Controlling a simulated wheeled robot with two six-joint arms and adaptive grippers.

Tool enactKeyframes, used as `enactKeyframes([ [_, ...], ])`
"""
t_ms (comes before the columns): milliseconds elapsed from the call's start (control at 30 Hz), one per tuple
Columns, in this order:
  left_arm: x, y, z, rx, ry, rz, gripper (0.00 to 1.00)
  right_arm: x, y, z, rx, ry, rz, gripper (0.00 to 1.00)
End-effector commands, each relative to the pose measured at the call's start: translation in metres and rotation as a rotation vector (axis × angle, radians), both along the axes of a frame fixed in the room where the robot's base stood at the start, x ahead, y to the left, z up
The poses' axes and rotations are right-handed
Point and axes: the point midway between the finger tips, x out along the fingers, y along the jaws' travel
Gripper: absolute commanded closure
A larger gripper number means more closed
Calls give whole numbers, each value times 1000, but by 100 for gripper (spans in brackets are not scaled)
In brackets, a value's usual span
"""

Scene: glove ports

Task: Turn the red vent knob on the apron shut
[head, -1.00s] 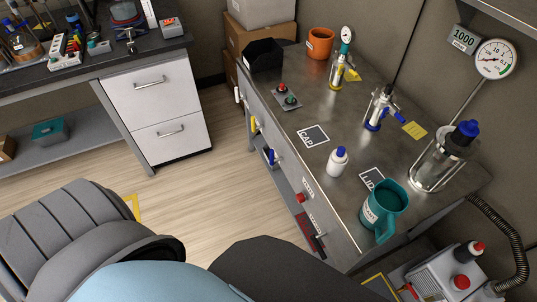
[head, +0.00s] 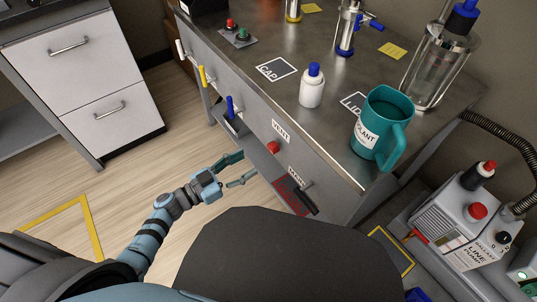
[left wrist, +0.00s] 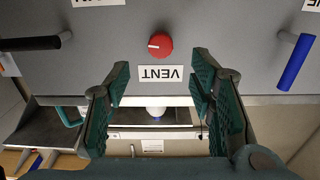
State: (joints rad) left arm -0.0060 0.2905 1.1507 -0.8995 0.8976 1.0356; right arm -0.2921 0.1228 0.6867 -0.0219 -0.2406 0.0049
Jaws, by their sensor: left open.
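The red vent knob (head: 273,148) is on the grey apron front below the bench top, with the VENT label (head: 281,130) above it. In the left wrist view the round red knob (left wrist: 160,46) shows unobstructed, and a white mark on it points left in that upside-down picture. The VENT label (left wrist: 160,75) is beside it. My left gripper (head: 248,168) is open and empty, just to the left of the knob in the head view and apart from it. Its two green-padded fingers (left wrist: 160,88) stand wide apart in the wrist view. My right gripper is not seen.
A blue-handled lever (head: 230,107) and a yellow one (head: 203,76) stick out of the apron on one side, a dark handle (head: 304,188) on the other. On the bench (head: 330,119) stand a teal jug (head: 381,122) near the edge and a white bottle (head: 312,88).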

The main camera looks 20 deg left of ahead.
Motion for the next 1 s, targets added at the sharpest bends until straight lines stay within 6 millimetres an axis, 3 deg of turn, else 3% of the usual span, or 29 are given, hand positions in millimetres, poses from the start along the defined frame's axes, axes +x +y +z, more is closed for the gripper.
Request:
enactKeyframes([
  [33, 12, -10, -2, -5, -4, 1, 51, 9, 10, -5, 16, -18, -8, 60],
  [300, 62, -51, -3, -1, 0, 3, 51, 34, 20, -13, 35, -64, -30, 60],
  [667, 71, -59, -1, 1, 2, 4, 51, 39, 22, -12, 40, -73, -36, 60],
  [933, 71, -59, -1, 0, 3, 4, 94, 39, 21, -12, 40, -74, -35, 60],
  [1000, 71, -59, -1, 0, 3, 4, 98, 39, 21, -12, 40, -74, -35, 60],
])
